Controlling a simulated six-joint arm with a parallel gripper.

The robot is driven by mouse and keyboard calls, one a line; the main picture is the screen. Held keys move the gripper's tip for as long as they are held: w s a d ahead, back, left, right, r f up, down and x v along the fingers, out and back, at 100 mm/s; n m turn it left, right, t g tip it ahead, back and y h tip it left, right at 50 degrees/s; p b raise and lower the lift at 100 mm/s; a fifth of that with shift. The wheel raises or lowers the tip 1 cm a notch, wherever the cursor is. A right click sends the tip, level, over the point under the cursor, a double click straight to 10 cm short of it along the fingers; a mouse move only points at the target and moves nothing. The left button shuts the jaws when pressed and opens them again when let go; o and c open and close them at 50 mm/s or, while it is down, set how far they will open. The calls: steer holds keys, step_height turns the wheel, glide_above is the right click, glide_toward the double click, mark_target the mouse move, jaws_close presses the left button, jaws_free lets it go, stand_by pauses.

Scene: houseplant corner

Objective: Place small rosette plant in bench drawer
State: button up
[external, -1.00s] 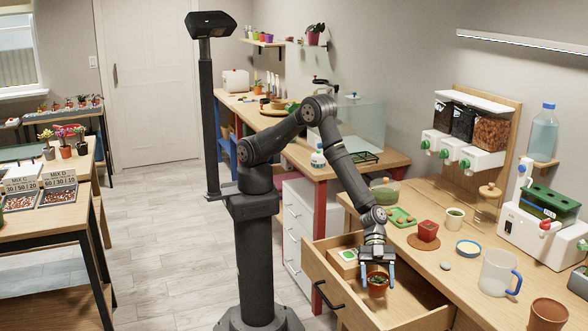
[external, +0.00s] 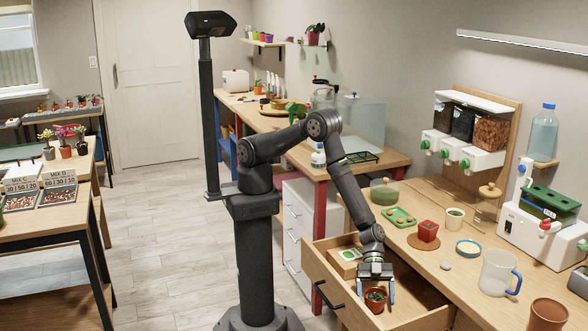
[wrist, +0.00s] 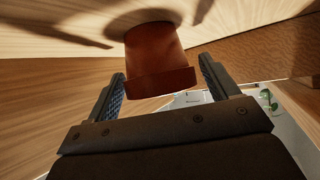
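The small rosette plant (external: 375,294), dark green in a reddish-brown pot (external: 375,306), is inside the open bench drawer (external: 415,308). In the wrist view the pot (wrist: 157,62) appears upright on the drawer floor, with its shadow at its base; the leaves are hidden there. My gripper (external: 377,292) is low over the drawer with its fingers on either side of the pot. The wrist view shows my gripper (wrist: 162,72) open, with a gap between each finger and the pot.
The drawer's right part looks free.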

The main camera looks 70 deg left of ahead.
mark_target(376, 298)
steer(key=shift+o, duration=0.3)
steer(key=shift+r, duration=0.15)
steer(key=shift+w+a+r, duration=0.15)
steer(key=shift+r, duration=0.05)
steer(key=v, duration=0.7)
steer(key=x, duration=0.8)
steer(key=shift+a+f, duration=0.15)
steer(key=shift+f, duration=0.05)
step_height(376, 298, up, 4)
steer(key=shift+r, duration=0.8)
steer(key=shift+a+f, duration=0.1)
